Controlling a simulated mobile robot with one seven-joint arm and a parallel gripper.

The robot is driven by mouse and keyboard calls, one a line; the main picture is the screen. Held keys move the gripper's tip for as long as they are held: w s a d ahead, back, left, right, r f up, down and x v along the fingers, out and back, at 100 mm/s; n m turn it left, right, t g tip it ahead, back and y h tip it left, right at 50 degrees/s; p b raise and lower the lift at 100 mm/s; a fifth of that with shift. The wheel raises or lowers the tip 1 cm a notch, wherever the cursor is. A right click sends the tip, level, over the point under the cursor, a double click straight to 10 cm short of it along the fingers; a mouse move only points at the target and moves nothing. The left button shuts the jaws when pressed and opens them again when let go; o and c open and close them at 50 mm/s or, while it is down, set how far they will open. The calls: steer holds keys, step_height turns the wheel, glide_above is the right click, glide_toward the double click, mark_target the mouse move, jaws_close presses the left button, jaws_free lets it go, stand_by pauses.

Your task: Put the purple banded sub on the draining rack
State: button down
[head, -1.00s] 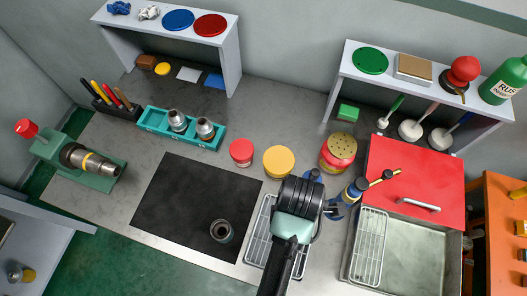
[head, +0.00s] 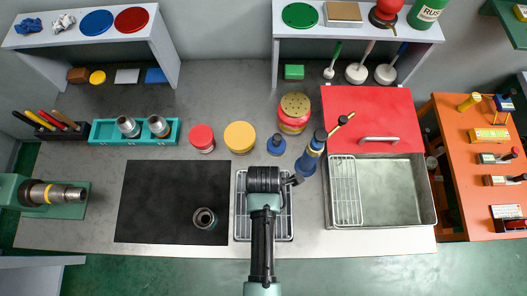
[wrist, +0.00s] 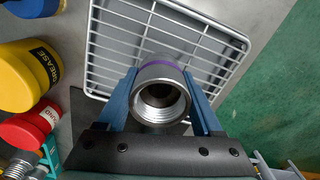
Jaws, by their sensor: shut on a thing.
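The purple banded sub (wrist: 160,72) is a short silver threaded pipe piece with a purple ring, in the wrist view. My gripper (wrist: 160,90) is shut on it, with a blue finger on each side. The sub's open threaded end faces the camera. A grey wire draining rack (wrist: 112,62) lies beyond the sub; whether they touch, I cannot tell. In the head view my gripper (head: 264,180) is over the back part of the rack (head: 239,222) and hides the sub.
A black mat (head: 150,205) with another pipe piece (head: 204,218) is left of the rack. A yellow grease tin (head: 240,136), a red tin (head: 201,137) and blue bottles (head: 310,155) stand behind. A sink (head: 395,195) with its own wire rack (head: 345,190) is right.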

steer(key=shift+f, duration=0.1)
steer(key=shift+c, duration=0.2)
jaws_free()
